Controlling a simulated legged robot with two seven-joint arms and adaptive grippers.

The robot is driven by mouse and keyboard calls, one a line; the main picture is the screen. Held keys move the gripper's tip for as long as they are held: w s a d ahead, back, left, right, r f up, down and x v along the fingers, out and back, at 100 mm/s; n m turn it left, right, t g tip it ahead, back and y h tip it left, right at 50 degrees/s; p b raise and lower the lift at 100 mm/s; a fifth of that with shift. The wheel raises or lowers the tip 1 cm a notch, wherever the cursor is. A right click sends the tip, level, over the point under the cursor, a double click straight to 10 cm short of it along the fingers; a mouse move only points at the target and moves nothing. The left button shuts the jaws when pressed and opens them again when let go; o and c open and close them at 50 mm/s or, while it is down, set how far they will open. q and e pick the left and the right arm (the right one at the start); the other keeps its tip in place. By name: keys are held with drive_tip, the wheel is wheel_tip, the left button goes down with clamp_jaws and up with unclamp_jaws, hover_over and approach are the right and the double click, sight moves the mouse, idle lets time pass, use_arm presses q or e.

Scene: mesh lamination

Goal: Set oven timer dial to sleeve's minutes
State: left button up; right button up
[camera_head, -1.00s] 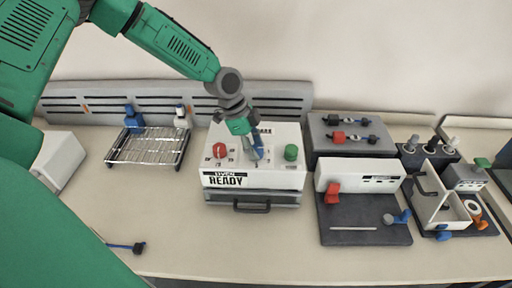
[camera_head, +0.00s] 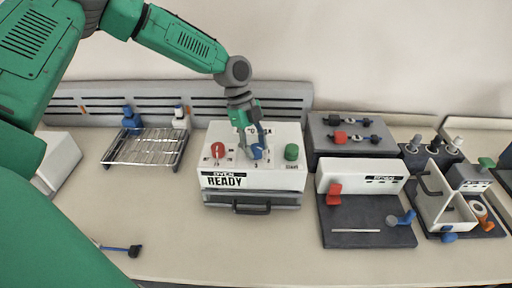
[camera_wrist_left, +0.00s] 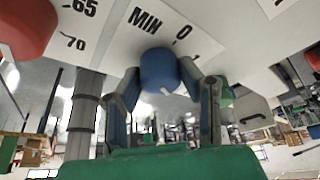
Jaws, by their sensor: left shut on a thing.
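The oven (camera_head: 225,182) is a white box labelled "OVEN READY" with a dark drawer handle (camera_head: 252,208) at its front. On its top are a red dial (camera_head: 218,150), a blue dial (camera_head: 257,152) and a green knob (camera_head: 291,152). My left gripper (camera_head: 254,146) reaches down onto the blue dial and is shut on it. In the left wrist view the blue dial (camera_wrist_left: 160,70) sits between the two fingers, below the printed "MIN" and "0". The red dial (camera_wrist_left: 24,28) shows there beside the numbers 65 and 70. No sleeve can be made out. My right gripper is not in view.
A wire rack (camera_head: 145,147) with a blue item stands left of the oven. To the right are a grey box (camera_head: 345,150) with knobs, a dark-based station (camera_head: 365,228) and a white tray unit (camera_head: 443,190). The front table is mostly clear.

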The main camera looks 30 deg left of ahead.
use_arm(q)
drive_tip(key=shift+w, duration=0.1)
drive_tip(key=o, duration=1.1)
drive_tip(key=shift+a+f, duration=0.1)
drive_tip(key=shift+r, duration=0.2)
drive_tip(key=v, duration=1.1)
drive_tip(key=shift+w+a+r, duration=0.15)
drive_tip(key=shift+w+a, duration=0.1)
drive_tip(key=shift+a, duration=0.05)
